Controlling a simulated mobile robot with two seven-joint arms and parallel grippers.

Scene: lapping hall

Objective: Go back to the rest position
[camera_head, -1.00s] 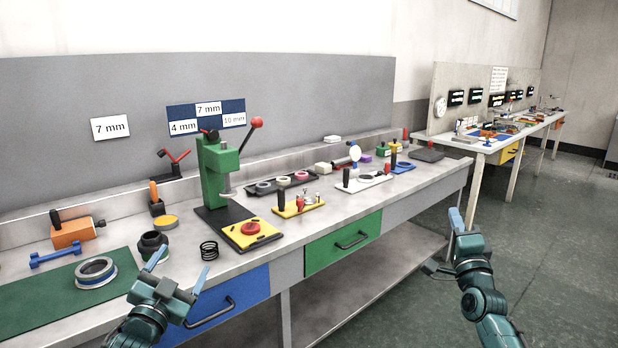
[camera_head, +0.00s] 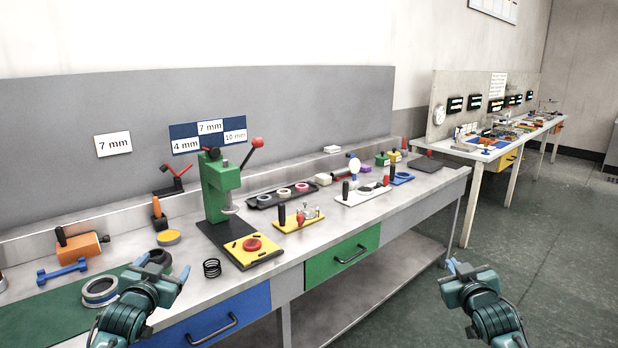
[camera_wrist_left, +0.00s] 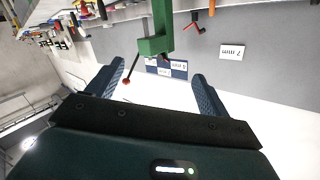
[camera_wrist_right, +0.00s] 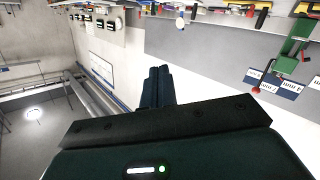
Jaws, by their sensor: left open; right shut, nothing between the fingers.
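My left gripper (camera_head: 163,272) is open and empty, raised in front of the bench's front edge at the lower left of the head view. Its two spread fingers (camera_wrist_left: 162,85) show in the left wrist view with nothing between them. My right gripper (camera_head: 452,268) is shut and empty, over the floor to the right of the bench. In the right wrist view its fingers (camera_wrist_right: 158,85) are together. Neither gripper touches anything that I can see.
The workbench (camera_head: 400,205) carries a green press (camera_head: 220,185), a yellow plate (camera_head: 270,250), a black coil spring (camera_head: 212,268), a ring (camera_head: 100,290) and an orange block (camera_head: 82,247). A second table (camera_head: 470,150) stands at the back right. The floor (camera_head: 560,230) at right is clear.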

